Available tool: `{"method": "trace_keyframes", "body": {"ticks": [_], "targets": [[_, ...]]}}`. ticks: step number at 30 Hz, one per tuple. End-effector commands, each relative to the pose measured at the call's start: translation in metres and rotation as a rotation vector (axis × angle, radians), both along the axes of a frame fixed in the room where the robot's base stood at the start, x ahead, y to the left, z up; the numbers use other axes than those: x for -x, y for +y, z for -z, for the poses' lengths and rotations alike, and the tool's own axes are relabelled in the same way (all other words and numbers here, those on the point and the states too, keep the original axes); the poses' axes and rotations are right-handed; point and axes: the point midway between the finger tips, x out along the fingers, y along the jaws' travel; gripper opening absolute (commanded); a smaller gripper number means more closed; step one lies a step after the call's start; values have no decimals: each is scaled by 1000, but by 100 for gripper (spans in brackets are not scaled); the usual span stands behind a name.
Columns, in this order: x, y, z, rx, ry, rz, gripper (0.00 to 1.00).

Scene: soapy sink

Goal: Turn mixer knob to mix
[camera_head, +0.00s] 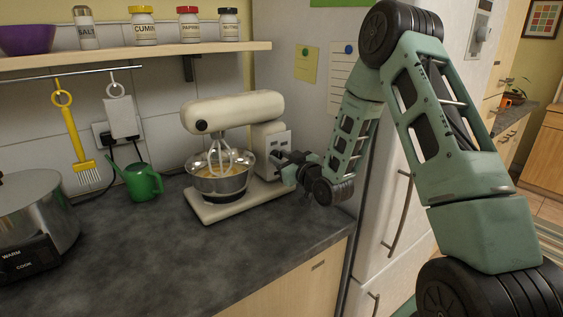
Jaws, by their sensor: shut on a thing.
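A cream stand mixer (233,108) stands on the dark counter, with its head level above a metal bowl (219,181). A wire whisk (222,158) hangs down into the bowl, which holds a yellowish mixture. My gripper (279,158) reaches in from the right and is at the right side of the mixer's column, where a control panel (281,140) shows. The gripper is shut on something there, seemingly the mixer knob. The knob itself is hidden behind the fingers, so its setting cannot be read.
A green watering can (142,182) stands left of the mixer, and a metal cooker (36,215) at far left. A shelf (130,55) with several spice jars runs above. A white fridge (386,200) stands right of the counter. The counter's front is clear.

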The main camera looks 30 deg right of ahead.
Motion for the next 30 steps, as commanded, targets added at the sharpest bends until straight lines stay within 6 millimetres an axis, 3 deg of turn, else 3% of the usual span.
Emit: {"method": "trace_keyframes", "body": {"ticks": [18, 30], "targets": [[0, -3, 1, -520, 16, 1, 7], [0, -4, 0, -696, 22, 0, 7]]}}
